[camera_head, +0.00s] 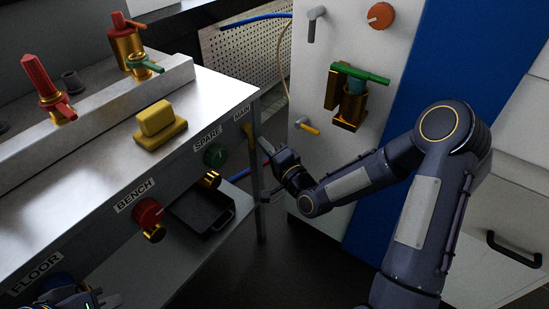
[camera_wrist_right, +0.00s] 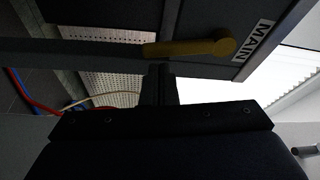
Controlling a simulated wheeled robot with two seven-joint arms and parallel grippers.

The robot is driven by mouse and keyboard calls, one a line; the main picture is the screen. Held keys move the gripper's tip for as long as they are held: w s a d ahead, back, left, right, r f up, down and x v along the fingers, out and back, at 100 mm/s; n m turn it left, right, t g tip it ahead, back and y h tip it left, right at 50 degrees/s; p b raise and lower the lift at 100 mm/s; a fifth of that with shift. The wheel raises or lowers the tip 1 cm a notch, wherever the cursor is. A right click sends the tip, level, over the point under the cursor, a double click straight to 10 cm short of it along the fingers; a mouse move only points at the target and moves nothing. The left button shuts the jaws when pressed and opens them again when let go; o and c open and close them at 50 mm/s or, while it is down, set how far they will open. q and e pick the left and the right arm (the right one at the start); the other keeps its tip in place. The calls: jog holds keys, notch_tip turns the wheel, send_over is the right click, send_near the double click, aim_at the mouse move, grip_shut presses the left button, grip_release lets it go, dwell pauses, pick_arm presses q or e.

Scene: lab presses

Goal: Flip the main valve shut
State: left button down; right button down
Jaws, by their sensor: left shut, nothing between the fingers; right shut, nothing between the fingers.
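The main valve's yellow lever (camera_head: 250,133) is on the bench front beside the MAIN label (camera_head: 242,113). In the right wrist view the lever (camera_wrist_right: 188,48) runs left from its round hub, next to the MAIN label (camera_wrist_right: 258,40). My right gripper (camera_head: 270,163) is shut and empty, close to the lever in the head view. In the wrist view its dark fingertips (camera_wrist_right: 159,72) are just below the lever's free end; I cannot tell whether they touch. My left gripper (camera_head: 88,302) is shut and empty at the bottom left, partly cut off.
A green SPARE knob (camera_head: 215,155) and a red BENCH knob (camera_head: 148,213) are on the same bench front. A black tray (camera_head: 203,212) sits on the shelf below. A white cabinet panel (camera_head: 305,80) with a green-handled valve (camera_head: 357,75) stands behind my right arm.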

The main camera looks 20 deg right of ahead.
jog(key=shift+w+a, duration=0.25)
jog(key=shift+w, duration=0.45)
jog(key=m, duration=0.1)
jog(key=s+a+m+g, duration=0.1)
jog(key=shift+a+f+m, duration=0.15)
jog(key=shift+f+m, duration=0.05)
jog(key=shift+m, duration=0.2)
